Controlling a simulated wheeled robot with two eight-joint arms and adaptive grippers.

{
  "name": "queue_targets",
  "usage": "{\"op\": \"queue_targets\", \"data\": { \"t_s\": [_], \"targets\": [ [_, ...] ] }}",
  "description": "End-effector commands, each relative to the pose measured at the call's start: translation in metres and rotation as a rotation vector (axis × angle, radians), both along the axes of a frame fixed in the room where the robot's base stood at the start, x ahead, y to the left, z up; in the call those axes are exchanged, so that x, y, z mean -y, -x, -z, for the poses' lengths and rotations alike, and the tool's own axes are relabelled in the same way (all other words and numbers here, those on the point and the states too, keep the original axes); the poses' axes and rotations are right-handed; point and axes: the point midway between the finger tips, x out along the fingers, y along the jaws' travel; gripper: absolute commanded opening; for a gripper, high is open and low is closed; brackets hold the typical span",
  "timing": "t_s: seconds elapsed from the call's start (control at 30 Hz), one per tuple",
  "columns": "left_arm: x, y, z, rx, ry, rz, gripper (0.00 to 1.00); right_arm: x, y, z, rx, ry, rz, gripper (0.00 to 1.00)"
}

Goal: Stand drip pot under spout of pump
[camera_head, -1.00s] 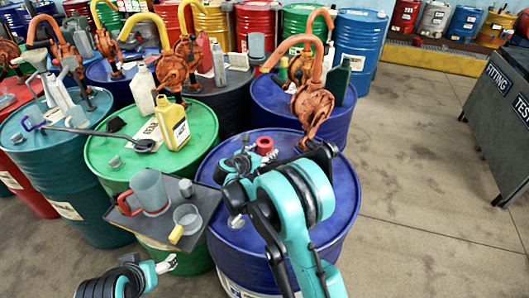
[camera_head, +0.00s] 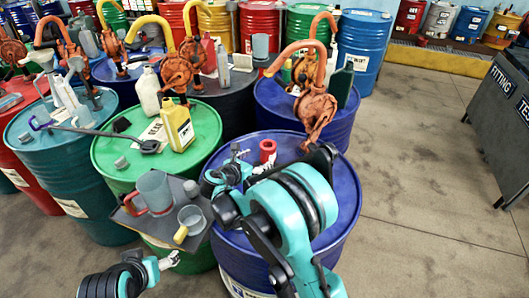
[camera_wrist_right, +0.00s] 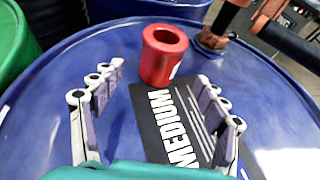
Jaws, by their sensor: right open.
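A small red pot (camera_head: 267,150), which I take to be the drip pot, stands upright on the front blue drum. It also shows in the right wrist view (camera_wrist_right: 160,68). My right gripper (camera_head: 241,163) is open and low over the drum top. In the right wrist view its fingers (camera_wrist_right: 158,88) are spread wide, with the red pot just past their tips, not held. An orange pump (camera_head: 314,108) stands at the drum's far edge; its curved spout (camera_head: 285,56) arcs to the left. My left gripper (camera_head: 167,261) is at the lower left, too small to judge.
A dark tray (camera_head: 135,222) left of the blue drum (camera_head: 340,215) holds a red-handled jug (camera_head: 154,191) and a grey cup (camera_head: 191,218). A black MEDIUM label (camera_wrist_right: 172,125) lies on the drum by the pot. A green drum with bottles stands behind left.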

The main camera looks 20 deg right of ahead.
Motion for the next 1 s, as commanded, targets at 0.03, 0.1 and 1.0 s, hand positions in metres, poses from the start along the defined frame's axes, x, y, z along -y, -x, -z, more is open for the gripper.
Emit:
{"op": "queue_targets", "data": {
  "t_s": [0.03, 0.1, 1.0],
  "targets": [
    [0.000, 0.000, -0.005, 0.000, 0.000, 0.000, 0.77, -0.007, 0.007, -0.006, 0.000, 0.000, -0.002, 0.73],
    [0.000, 0.000, -0.007, 0.000, 0.000, 0.000, 0.77, -0.015, 0.014, -0.010, 0.001, -0.001, -0.002, 0.73],
    [0.000, 0.000, -0.010, 0.000, 0.000, 0.000, 0.77, 0.044, 0.245, -0.065, 0.598, -1.499, 0.999, 0.73]
  ]
}}
